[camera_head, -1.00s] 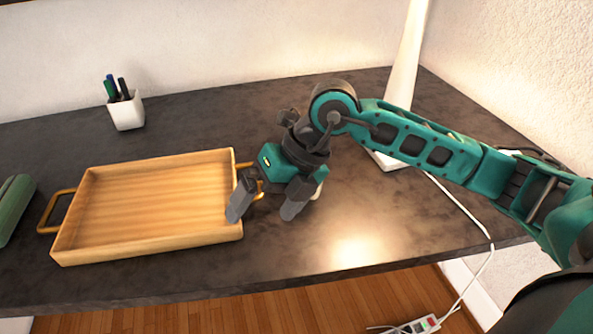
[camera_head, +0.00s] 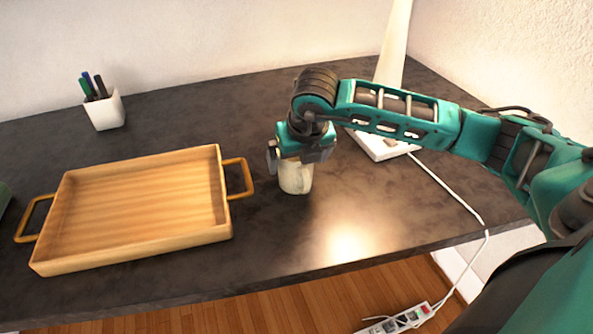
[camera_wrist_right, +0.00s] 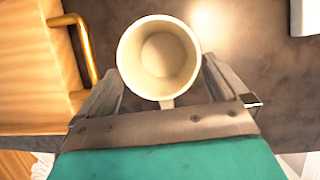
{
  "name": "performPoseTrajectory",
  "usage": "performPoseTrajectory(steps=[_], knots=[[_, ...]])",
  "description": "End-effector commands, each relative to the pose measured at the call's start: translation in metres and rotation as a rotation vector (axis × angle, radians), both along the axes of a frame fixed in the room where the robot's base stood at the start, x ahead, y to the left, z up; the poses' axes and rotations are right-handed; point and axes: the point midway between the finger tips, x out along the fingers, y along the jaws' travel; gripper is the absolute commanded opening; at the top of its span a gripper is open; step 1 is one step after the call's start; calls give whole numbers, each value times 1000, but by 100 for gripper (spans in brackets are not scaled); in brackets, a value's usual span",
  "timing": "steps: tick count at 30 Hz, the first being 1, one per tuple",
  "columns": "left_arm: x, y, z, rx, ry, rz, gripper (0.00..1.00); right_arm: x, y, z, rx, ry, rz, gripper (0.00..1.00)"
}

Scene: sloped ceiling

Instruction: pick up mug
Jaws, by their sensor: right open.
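The mug (camera_head: 295,179) is cream-coloured and stands upright on the dark desk, right of the wooden tray. In the right wrist view I look down into the empty mug (camera_wrist_right: 158,58), with its handle toward my palm. My right gripper (camera_head: 291,165) is above and around the mug in the head view. In the right wrist view its two fingers (camera_wrist_right: 160,85) are open, one on each side of the mug's near part. Whether they touch it I cannot tell. My left gripper is not in view.
The wooden tray (camera_head: 228,226) with metal handles lies close left of the mug. A white pen cup (camera_head: 105,111) stands at the back left. A white lamp base (camera_head: 383,149) is behind my right forearm. The desk's front edge is near.

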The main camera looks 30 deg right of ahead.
Motion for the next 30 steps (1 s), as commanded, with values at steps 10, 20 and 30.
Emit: performPoseTrajectory(steps=[10,20,30], knots=[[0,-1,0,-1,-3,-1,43,14,-6,-37,2,1,2,100],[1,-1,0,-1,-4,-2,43,14,-6,-37,2,1,2,87],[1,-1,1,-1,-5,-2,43,14,-6,-36,2,0,1,54]])
